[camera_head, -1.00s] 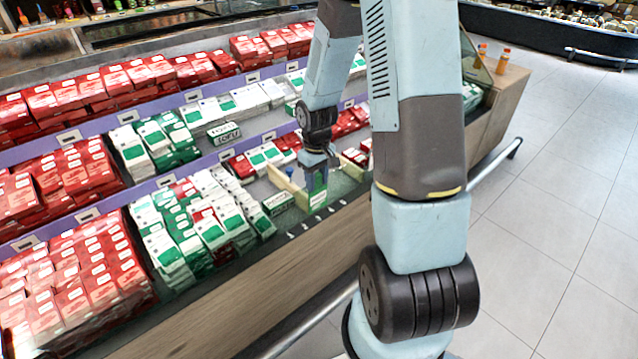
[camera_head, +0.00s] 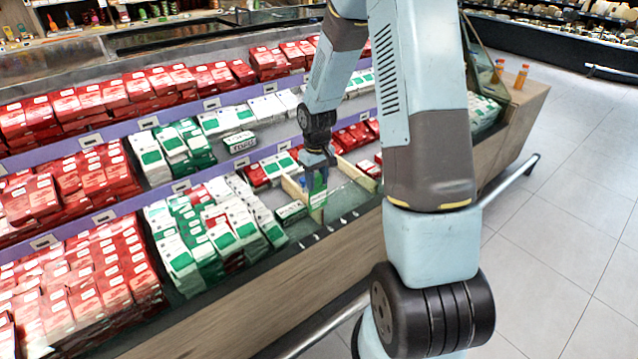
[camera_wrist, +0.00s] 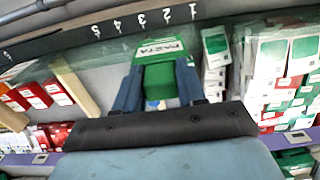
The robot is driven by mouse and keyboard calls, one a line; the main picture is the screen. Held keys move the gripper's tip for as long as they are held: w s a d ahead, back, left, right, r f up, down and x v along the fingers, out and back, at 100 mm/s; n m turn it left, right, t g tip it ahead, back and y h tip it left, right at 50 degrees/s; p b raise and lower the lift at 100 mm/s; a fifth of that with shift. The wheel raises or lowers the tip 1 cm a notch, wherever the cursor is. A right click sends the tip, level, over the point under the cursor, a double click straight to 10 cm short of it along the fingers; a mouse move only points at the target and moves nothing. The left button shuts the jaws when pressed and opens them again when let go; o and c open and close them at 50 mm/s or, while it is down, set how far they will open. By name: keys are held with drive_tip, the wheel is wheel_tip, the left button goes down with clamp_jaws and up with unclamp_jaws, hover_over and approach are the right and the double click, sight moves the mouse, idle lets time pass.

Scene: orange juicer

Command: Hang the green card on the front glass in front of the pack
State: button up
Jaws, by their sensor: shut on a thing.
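My gripper (camera_head: 317,172) is shut on a green card (camera_head: 318,195), which hangs below the fingers near the front edge of the display case. In the wrist view, green shows between my gripper's fingers (camera_wrist: 160,90). A green face reading "PASTA" (camera_wrist: 160,50) lies just beyond the fingertips; I cannot tell if it is part of the held card. The front glass (camera_head: 345,210) runs along the case's front edge; its contact with the card cannot be made out. The intended pack cannot be identified.
Wooden dividers (camera_head: 355,172) stand near my gripper. White and green packs (camera_head: 215,235) fill the bay to the left, with red packs (camera_head: 85,275) further left. A numbered dark strip (camera_wrist: 130,22) runs along the front edge. A metal rail (camera_head: 330,325) runs outside the case.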

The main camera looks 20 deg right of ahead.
sight(316, 191)
drive_tip(key=shift+w+a, duration=0.1)
drive_tip(key=shift+w, duration=0.2)
drive_tip(key=shift+f, duration=2.7)
drive_tip(key=o, duration=1.1)
wheel_tip(316, 191, up, 14)
drive_tip(key=shift+f, duration=0.1)
